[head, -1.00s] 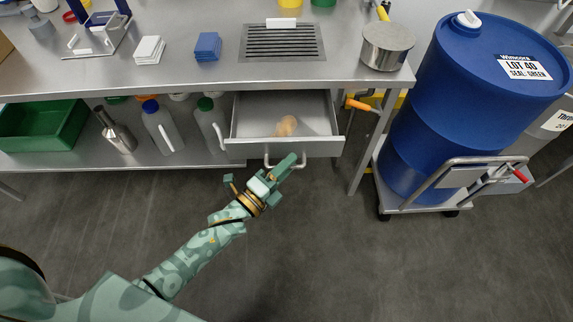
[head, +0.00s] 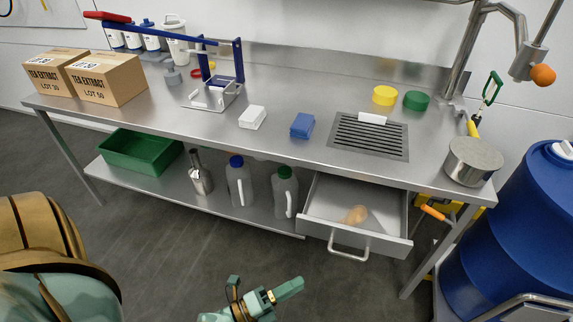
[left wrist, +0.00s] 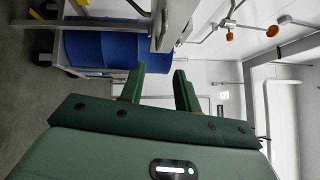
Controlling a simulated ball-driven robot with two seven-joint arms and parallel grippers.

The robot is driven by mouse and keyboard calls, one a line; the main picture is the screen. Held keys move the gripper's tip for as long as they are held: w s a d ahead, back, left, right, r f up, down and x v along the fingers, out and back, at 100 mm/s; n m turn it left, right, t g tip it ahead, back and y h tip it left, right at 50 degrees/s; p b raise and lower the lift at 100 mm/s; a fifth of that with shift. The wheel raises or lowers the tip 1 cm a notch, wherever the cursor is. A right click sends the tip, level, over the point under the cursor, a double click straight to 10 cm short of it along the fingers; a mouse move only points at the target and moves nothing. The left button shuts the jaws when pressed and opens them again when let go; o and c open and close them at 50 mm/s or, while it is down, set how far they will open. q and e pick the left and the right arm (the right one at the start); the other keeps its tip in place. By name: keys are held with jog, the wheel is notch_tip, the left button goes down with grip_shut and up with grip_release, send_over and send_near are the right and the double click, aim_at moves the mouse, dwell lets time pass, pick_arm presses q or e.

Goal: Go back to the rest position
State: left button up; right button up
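My left gripper (head: 287,290) is at the bottom of the head view, over the grey floor in front of the bench and below the open drawer (head: 385,243). It is apart from the drawer handle. In the left wrist view the two green fingers of the gripper (left wrist: 160,82) stand apart with nothing between them. My right gripper is in neither view. The drawer is pulled out and holds a tan, rounded object (head: 355,214).
The steel bench (head: 290,150) spans the head view, with cartons (head: 108,80), a blue block stack (head: 302,125) and a pot (head: 472,161) on top. A green bin (head: 142,152) and bottles stand on the lower shelf. A blue drum (head: 515,240) is at right. Floor in front is clear.

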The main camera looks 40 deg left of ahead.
pick_arm(q)
jog(key=shift+s+a+f, duration=0.1)
jog(key=shift+s+a, duration=0.1)
jog(key=shift+s, duration=0.25)
